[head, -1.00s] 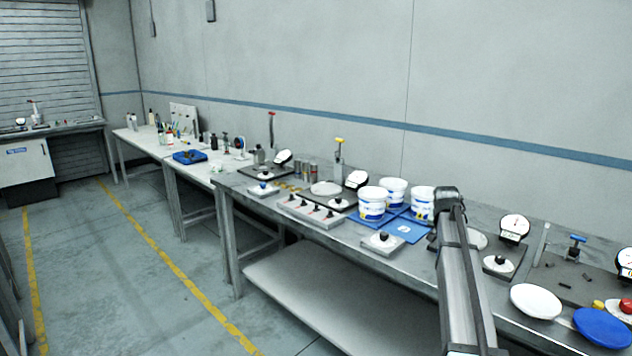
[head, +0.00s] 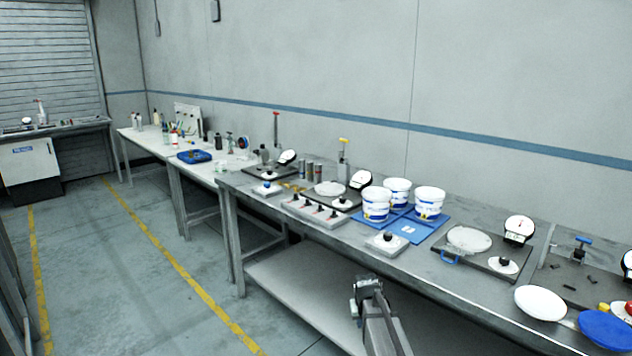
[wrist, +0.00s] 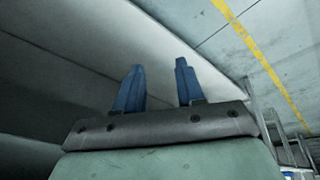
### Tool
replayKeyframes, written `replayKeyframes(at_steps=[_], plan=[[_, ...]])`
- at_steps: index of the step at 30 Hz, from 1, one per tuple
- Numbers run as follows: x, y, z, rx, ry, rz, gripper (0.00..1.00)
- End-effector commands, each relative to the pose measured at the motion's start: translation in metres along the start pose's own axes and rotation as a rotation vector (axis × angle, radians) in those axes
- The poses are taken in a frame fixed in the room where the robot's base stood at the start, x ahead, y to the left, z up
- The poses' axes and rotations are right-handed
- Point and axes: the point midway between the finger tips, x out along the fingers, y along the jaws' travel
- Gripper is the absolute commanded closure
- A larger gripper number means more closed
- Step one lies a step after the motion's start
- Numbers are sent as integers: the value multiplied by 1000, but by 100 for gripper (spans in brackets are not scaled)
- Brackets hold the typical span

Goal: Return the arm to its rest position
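My arm (head: 385,332) shows at the bottom of the head view, in front of the long grey workbench (head: 440,273) and lower than its top. The gripper end (head: 366,290) is at the arm's upper tip, over the bench's lower shelf in the picture. In the wrist view the two blue fingers of my gripper (wrist: 160,88) stand apart with nothing between them. The pale lower shelf (wrist: 60,65) and the floor lie behind them.
White-and-blue tubs (head: 376,205) stand on blue mats (head: 408,232) on the bench. Round dial gauges (head: 518,230), a white disc (head: 538,303) and a blue disc (head: 604,330) are to the right. The floor (head: 130,290) with yellow lines is clear at left.

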Motion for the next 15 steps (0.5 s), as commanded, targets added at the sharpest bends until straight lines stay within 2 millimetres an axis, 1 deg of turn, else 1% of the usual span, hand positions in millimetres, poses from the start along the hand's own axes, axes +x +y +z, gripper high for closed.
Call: replayKeyframes(at_steps=[1, 5, 6, 8, 9, 14, 15], plan=[[15, -2, 24, 0, -31, -5, 62], [47, -8, 72, 2, -101, -16, 62], [56, -10, 86, 2, -121, -20, 62], [69, -12, 109, 3, -153, -25, 62], [77, -14, 125, 3, -175, -28, 62], [106, -21, 186, 5, -259, -41, 62], [112, -22, 202, 6, -280, -45, 62]])
